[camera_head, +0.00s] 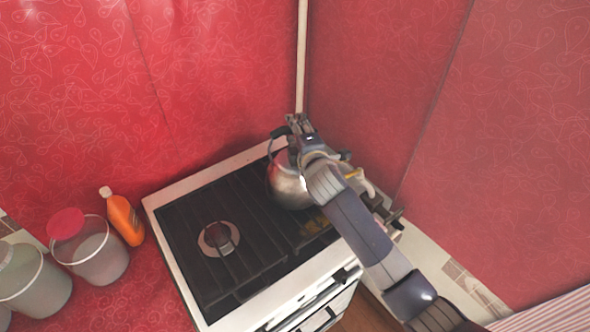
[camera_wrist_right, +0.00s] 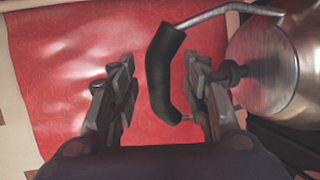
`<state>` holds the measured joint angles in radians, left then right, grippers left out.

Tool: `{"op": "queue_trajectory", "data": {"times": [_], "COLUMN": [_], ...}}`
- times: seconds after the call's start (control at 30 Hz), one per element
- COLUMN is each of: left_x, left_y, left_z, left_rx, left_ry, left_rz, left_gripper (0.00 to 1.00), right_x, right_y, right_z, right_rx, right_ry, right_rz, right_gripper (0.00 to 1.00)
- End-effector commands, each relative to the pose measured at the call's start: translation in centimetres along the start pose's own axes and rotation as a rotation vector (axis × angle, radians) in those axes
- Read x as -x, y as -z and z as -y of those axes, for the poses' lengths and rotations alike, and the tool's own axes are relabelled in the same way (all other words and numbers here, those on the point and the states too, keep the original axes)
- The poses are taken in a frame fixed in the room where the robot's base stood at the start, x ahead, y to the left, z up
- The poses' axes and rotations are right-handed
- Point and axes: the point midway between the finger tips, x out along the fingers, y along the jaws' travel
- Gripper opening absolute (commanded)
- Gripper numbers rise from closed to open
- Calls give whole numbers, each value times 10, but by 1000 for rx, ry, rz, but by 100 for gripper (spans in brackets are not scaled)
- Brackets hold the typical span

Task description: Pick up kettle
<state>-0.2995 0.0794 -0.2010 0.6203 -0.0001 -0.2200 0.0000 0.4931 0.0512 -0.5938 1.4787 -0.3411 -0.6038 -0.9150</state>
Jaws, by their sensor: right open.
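The shiny metal kettle (camera_head: 287,190) stands on the back right part of the stove, partly hidden behind my right arm. Its black handle (camera_head: 279,132) rises above it on a metal bail. In the right wrist view the kettle body (camera_wrist_right: 262,75) is at the right edge, and the black handle (camera_wrist_right: 160,75) shows between the two fingers. My right gripper (camera_head: 293,122) is at the top of the kettle, and it also shows in the wrist view (camera_wrist_right: 158,62). It is open, with gaps visible on both sides of the handle. My left gripper is not in view.
The stove (camera_head: 165,200) has dark grates and a bare front left burner (camera_head: 218,239). Red walls close in behind and right. A pale pole (camera_head: 301,60) rises in the corner.

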Motion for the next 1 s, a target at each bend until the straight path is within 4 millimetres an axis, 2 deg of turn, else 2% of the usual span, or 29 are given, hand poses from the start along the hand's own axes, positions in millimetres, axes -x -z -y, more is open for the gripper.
{"op": "queue_trajectory", "data": {"times": [0.13, 0.37, 0.57, 1.0], "left_x": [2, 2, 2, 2], "left_y": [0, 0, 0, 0], "left_z": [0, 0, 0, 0], "left_rx": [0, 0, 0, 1], "left_ry": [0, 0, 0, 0], "left_rz": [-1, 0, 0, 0], "left_gripper": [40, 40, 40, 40], "right_x": [-7, -7, -7, -7], "right_y": [0, 0, 0, 0], "right_z": [0, 0, 0, -4], "right_rx": [0, 0, 0, 3], "right_ry": [0, -1, 0, -8], "right_rz": [-1, -1, -1, -1], "right_gripper": [43, 43, 0, 0]}}
